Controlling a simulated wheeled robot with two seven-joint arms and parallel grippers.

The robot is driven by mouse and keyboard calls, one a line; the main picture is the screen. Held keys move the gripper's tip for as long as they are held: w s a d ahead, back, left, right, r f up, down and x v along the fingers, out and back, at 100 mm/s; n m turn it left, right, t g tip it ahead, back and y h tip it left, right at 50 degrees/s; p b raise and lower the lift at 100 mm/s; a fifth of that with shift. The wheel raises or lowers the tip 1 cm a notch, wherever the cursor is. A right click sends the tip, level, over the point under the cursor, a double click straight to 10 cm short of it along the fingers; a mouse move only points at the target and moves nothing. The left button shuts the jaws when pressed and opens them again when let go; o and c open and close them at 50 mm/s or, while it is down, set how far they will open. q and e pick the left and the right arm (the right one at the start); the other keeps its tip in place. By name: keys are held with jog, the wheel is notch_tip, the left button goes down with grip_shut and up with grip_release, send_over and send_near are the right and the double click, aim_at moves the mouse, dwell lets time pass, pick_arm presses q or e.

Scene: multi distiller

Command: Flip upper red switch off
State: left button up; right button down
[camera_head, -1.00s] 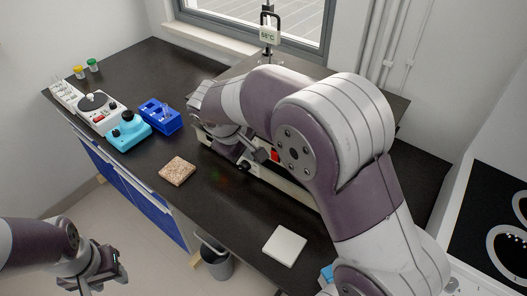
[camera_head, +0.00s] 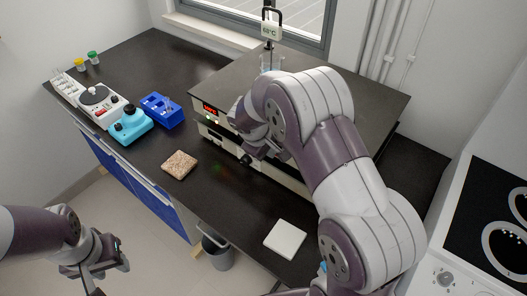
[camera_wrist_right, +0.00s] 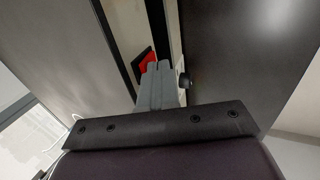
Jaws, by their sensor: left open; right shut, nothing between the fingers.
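My left gripper (camera_head: 106,276) is open and empty, off the counter at lower left.
A blue rack (camera_head: 163,112), a turquoise device (camera_head: 130,124) and a white stirrer (camera_head: 97,104) stand at left. A cork pad (camera_head: 180,165) and a white tile (camera_head: 285,240) lie on the counter (camera_head: 225,190).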

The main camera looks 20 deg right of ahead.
jog(key=shift+w, duration=0.1)
jog(key=shift+w+d+r, duration=0.1)
jog(key=shift+d+r, duration=0.05)
jog(key=shift+d, duration=0.15)
jog(key=shift+r+p, duration=0.65)
jog(key=shift+r, duration=0.15)
jog(key=shift+a, duration=0.1)
